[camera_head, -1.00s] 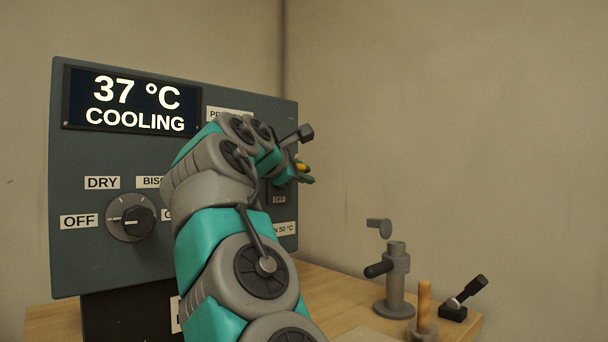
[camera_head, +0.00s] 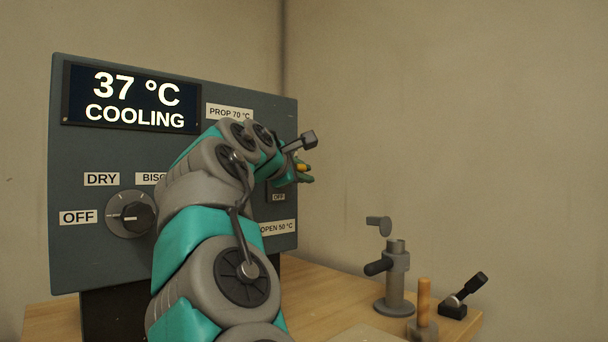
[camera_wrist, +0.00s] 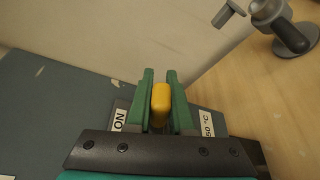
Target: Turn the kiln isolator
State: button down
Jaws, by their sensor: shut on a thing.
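The kiln panel (camera_head: 85,250) is a dark upright board with a screen (camera_head: 130,100) reading 37 °C COOLING. The kiln isolator shows as a yellow handle (camera_wrist: 161,103) in the wrist view, between the two green fingers of my gripper (camera_wrist: 161,100), which is shut on it. An ON label (camera_wrist: 119,120) lies left of the fingers and a 50 °C label (camera_wrist: 208,124) lies right. In the head view my gripper (camera_head: 304,172) is at the panel's right edge, with a bit of the yellow handle (camera_head: 302,167) visible. The isolator's base is mostly hidden by my gripper. An OFF label (camera_head: 279,197) shows just below.
A rotary dial (camera_head: 131,214) sits on the panel's left, with OFF and DRY labels. On the wooden bench (camera_head: 335,300) at right stand a grey post fixture (camera_head: 396,280), an orange-brown rod (camera_head: 424,302) and a black lever (camera_head: 466,297). My arm covers the panel's middle.

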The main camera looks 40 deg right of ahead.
jog(key=shift+w+f+m+t+h+b, duration=0.1)
jog(key=shift+f+m+t+h+b, duration=0.3)
jog(key=shift+m+b, duration=1.05)
jog(key=shift+f+m+t+h+b, duration=0.1)
jog(key=shift+f+m+h+b, duration=0.75)
jog(key=shift+m, duration=0.95)
jog(key=shift+w+f+m+t+h+b, duration=0.15)
jog(key=shift+f+m+h+b, duration=0.25)
jog(key=shift+m+b, duration=1.15)
jog(key=shift+s+r+m, duration=0.1)
jog(key=shift+m, duration=0.2)
jog(key=c, duration=0.8)
grip_release()
jog(key=shift+a, duration=0.15)
jog(key=v, duration=0.7)
jog(key=shift+s+a, duration=0.2)
jog(key=shift+a, duration=0.1)
